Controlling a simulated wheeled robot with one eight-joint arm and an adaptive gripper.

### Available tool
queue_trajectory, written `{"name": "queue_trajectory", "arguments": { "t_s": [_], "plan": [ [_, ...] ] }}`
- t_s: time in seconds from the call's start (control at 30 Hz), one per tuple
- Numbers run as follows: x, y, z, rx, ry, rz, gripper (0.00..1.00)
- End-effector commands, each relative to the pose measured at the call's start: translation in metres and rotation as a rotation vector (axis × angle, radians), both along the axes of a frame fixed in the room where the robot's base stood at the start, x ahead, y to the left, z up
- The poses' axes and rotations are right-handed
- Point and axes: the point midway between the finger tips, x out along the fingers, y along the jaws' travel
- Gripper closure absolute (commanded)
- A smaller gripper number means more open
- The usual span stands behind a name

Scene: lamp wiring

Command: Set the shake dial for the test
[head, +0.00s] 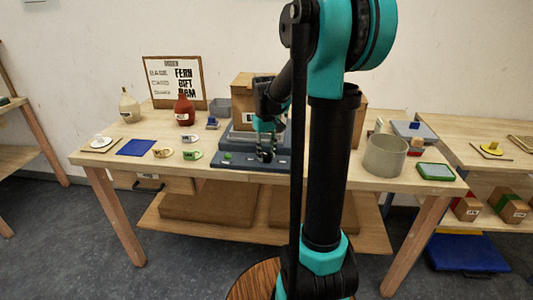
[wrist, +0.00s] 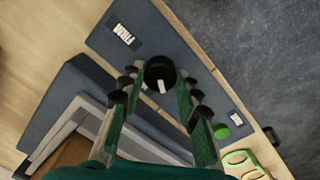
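The shake dial is a round black knob (wrist: 158,70) with a white pointer mark, on a dark blue-grey panel (wrist: 190,60). In the wrist view the mark lies on the knob's lower half, pointing down the picture. A white label (wrist: 123,34) reading FIRM, turned in the picture, is at the upper left; a smaller, unreadable label (wrist: 236,118) is at the lower right. My gripper (wrist: 160,80) has one finger on each side of the knob, with the pads seeming to meet its edges. In the head view my gripper (head: 266,156) is down at the panel (head: 235,163).
A green button (wrist: 221,131) is near the panel's end. A grey stepped block (wrist: 85,95) stands beside the dial. A sign (head: 173,80) shows partly readable words.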

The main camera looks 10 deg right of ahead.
Motion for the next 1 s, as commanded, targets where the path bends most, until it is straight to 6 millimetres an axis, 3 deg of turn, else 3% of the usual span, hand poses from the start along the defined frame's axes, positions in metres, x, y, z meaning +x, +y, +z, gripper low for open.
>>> {"name": "queue_trajectory", "arguments": {
  "t_s": [0.03, 0.17, 0.57, 1.0],
  "plan": [
    [0.0, 0.0, 0.0, 0.0, 0.0, 0.0, 0.62],
    [0.0, 0.0, 0.0, 0.0, 0.0, 0.0, 0.47],
    [0.0, 0.0, 0.007, 0.0, 0.0, 0.0, 0.47],
    [-0.001, 0.002, 0.085, 0.0, 0.0, 0.0, 0.47]
  ]
}}
